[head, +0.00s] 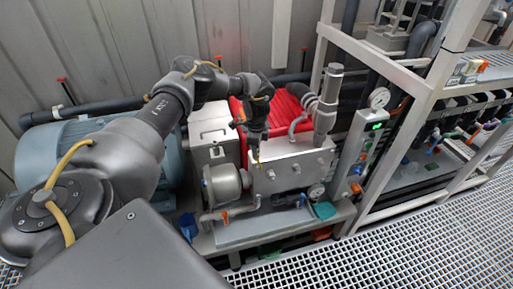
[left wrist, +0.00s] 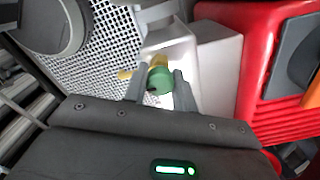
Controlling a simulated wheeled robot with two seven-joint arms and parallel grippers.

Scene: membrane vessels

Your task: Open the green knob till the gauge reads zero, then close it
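The green knob (left wrist: 160,80) shows in the left wrist view between the two fingers of my left gripper (left wrist: 159,86), with a brass-coloured part beside it. A narrow gap shows between the knob and the left finger; the fingers look open around it. In the head view my left gripper (head: 257,156) points down at the top edge of the grey metal block, and I cannot make out the knob there. A round white gauge (head: 379,97) stands at the upper right, and a smaller gauge (head: 316,191) sits low on the block's right. Neither reading is legible. My right gripper is not in view.
A silver cylinder (head: 328,98) rises behind the block (head: 290,174). A red ribbed housing (head: 287,112) is behind it. A control panel (head: 366,150) with a green display and a frame post stand to the right. Open grating (head: 400,235) lies in front.

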